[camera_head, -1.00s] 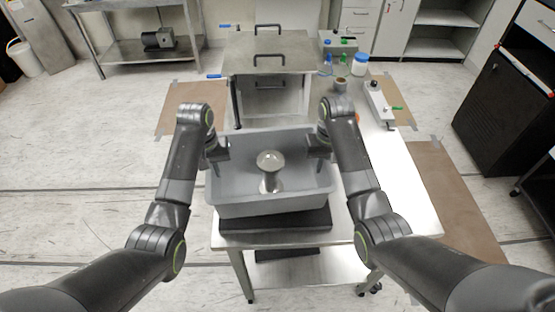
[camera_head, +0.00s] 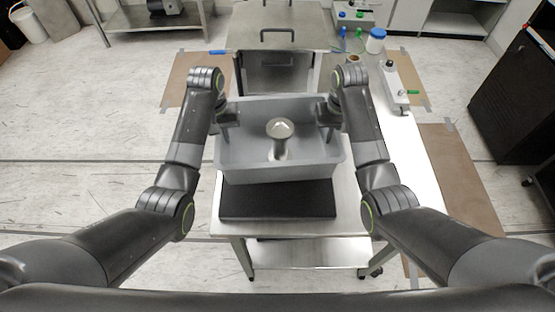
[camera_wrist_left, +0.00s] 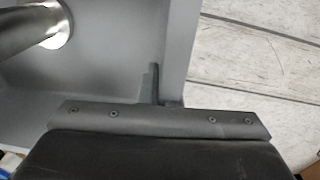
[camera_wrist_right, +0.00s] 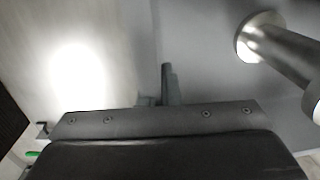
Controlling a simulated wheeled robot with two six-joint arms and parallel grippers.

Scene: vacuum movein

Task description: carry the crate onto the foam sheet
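A grey open crate (camera_head: 300,168) hangs between my two grippers over the work table. A metal flanged part (camera_head: 280,130) stands inside it and also shows in the left wrist view (camera_wrist_left: 55,30). My left gripper (camera_head: 230,118) is shut on the crate's left wall, with a finger inside the wall in the left wrist view. My right gripper (camera_head: 326,116) is shut on the right wall in the same way. The dark foam sheet (camera_head: 278,203) lies at the table's near end. The crate hides its far part; I cannot tell the gap between them.
The steel table (camera_head: 350,215) extends to the right and back. A metal chamber with handles (camera_head: 280,28) stands behind the crate. A blue-capped jar (camera_head: 375,42), a brown cup (camera_head: 352,58) and a small device (camera_head: 396,88) stand at the back right.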

